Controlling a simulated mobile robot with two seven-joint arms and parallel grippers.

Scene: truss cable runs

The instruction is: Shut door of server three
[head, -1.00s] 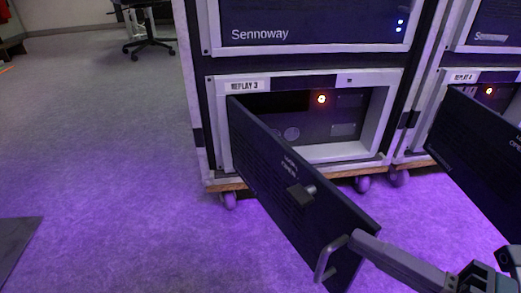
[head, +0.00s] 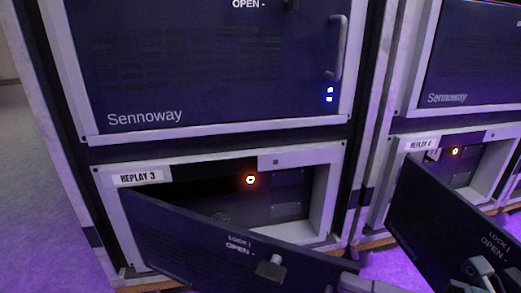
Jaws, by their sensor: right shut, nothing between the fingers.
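The door (head: 195,245) of the server bay labelled REPLAY 3 (head: 141,178) is dark, hinged at its left edge, and stands part open, its free end out toward me. It carries a lock knob (head: 270,268) and LOCK/OPEN lettering. Behind it the bay's inside shows, with a glowing orange-red ring light (head: 250,180). My right gripper (head: 352,281) is shut and empty at the bottom of the head view, by the door's free end. Whether it touches the door is unclear. The door's lower part is cut off by the picture edge. My left gripper is not in view.
A closed Sennoway unit (head: 210,70) with a handle sits above the bay. To the right, the REPLAY 4 bay has its own dark door (head: 440,215) standing open, close to my right arm. Clear purple-lit floor lies at the left.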

